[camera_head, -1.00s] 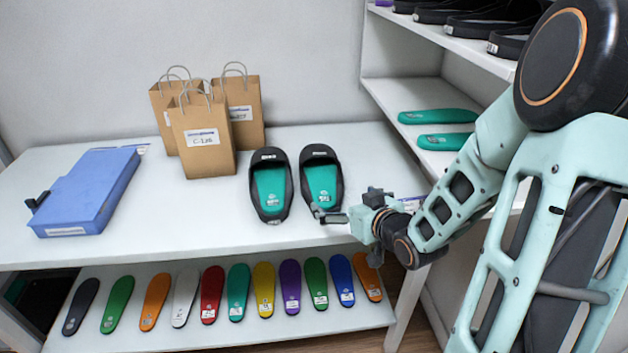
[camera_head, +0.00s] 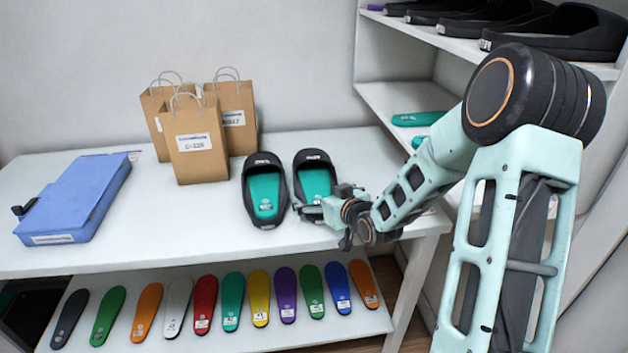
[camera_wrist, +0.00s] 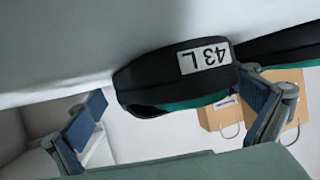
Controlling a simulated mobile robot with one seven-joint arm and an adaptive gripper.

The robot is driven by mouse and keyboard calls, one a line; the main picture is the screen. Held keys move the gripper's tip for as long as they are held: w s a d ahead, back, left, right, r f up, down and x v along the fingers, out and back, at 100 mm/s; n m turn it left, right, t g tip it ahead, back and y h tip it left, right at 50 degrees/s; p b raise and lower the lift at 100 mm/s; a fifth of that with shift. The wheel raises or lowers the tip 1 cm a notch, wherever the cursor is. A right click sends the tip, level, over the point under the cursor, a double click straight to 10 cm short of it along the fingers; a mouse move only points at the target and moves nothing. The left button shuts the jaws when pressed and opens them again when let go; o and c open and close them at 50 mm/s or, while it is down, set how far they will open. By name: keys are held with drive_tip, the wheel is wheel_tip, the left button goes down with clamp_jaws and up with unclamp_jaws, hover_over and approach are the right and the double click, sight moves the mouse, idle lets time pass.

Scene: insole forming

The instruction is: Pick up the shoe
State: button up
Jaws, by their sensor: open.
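Two black shoes with teal insoles stand side by side on the white table, the left shoe (camera_head: 265,189) and the right shoe (camera_head: 317,173). My gripper (camera_head: 306,211) is at the near end of the right shoe and hides part of it. In the wrist view a black shoe (camera_wrist: 150,80) with an upside-down "43 L" label lies between my open fingers (camera_wrist: 177,112). The right finger overlaps its edge; I cannot tell if they touch. The left finger is clear of it. Part of the other shoe (camera_wrist: 285,44) shows at the right.
A blue case (camera_head: 75,205) lies on the left of the table (camera_head: 165,225). Colored insoles (camera_head: 232,302) line the lower shelf. A rack (camera_head: 370,70) with black shoes and teal insoles stands at the right.

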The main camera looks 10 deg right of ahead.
drive_tip(key=shift+c, duration=0.4)
drive_tip(key=c, duration=1.1)
drive_tip(key=shift+r, duration=0.1)
drive_tip(key=shift+c, duration=0.3)
